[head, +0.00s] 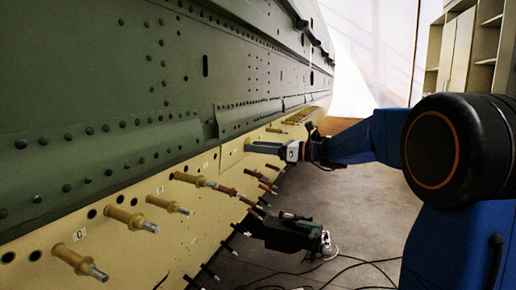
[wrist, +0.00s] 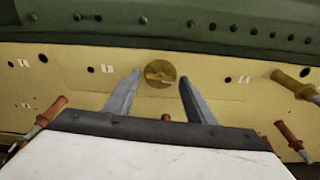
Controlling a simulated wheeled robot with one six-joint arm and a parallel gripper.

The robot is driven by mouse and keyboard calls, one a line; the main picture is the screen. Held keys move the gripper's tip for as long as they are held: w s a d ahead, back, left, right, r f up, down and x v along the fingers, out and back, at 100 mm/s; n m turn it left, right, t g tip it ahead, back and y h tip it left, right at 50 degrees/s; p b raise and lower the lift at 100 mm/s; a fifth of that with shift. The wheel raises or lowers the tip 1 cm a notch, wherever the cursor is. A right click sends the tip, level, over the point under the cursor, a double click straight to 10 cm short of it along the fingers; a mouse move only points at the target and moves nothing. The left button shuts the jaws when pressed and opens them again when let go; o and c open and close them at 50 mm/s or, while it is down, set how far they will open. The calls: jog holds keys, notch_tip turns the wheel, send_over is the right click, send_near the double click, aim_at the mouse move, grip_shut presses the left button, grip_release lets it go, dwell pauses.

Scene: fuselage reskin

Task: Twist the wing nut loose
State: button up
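The wing nut (wrist: 160,75) is a round brass-coloured piece with a raised bar across its middle, on the cream skin panel (wrist: 60,80). In the wrist view my gripper (wrist: 159,78) is open, with one grey finger on each side of the wing nut and a visible gap on both sides. In the head view my gripper (head: 250,147) reaches left to the cream panel (head: 130,180), its fingers pointing at the panel. The wing nut cannot be made out there behind the fingers.
Several brass pins (head: 130,218) and copper-coloured pins (wrist: 50,112) stick out of the panel around my gripper. The green riveted fuselage (head: 120,80) rises above. A dark green machine (head: 290,232) with cables sits on the floor. Shelves (head: 470,45) stand at the back right.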

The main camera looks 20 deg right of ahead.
jog(key=c, duration=0.8)
jog(key=shift+n, duration=0.4)
jog(key=o, duration=1)
jog(key=shift+o, duration=0.2)
jog(key=shift+d, duration=0.1)
jog(key=v, duration=1.7)
jog(key=shift+s, duration=0.25)
